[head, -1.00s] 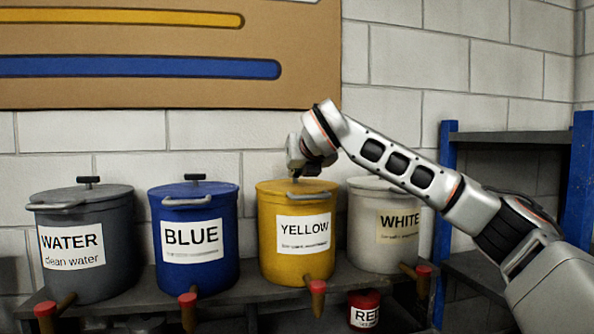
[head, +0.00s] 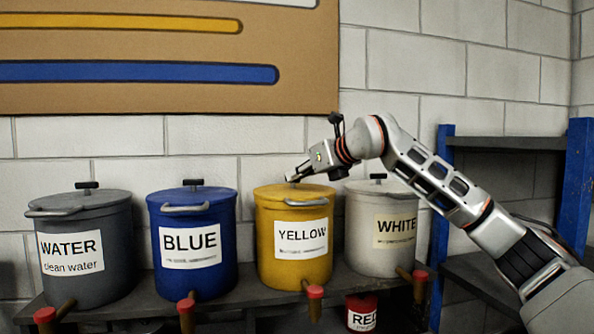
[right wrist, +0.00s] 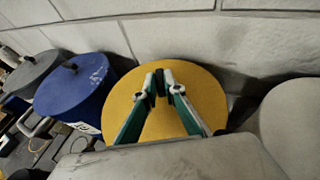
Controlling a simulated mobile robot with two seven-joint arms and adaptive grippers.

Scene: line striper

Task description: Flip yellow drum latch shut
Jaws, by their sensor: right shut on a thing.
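The yellow drum (head: 293,240) stands on the shelf with its lid (head: 268,190) on. Its silver latch (head: 307,202) lies along the front rim, apart from my gripper. My right gripper (head: 292,180) reaches in from the right, slanting down to the middle of the lid. In the right wrist view its green-sided fingers (right wrist: 160,82) come together over the yellow lid (right wrist: 205,95), shut on the small dark lid knob, which they mostly hide. The latch cannot be seen in the wrist view. My left gripper is not in view.
The blue drum (head: 190,245) stands left of the yellow one, the grey water drum (head: 90,270) farther left. The white drum (head: 375,250) is close on the right, under my arm. Red-tipped taps (head: 315,292) jut out in front. A block wall is close behind.

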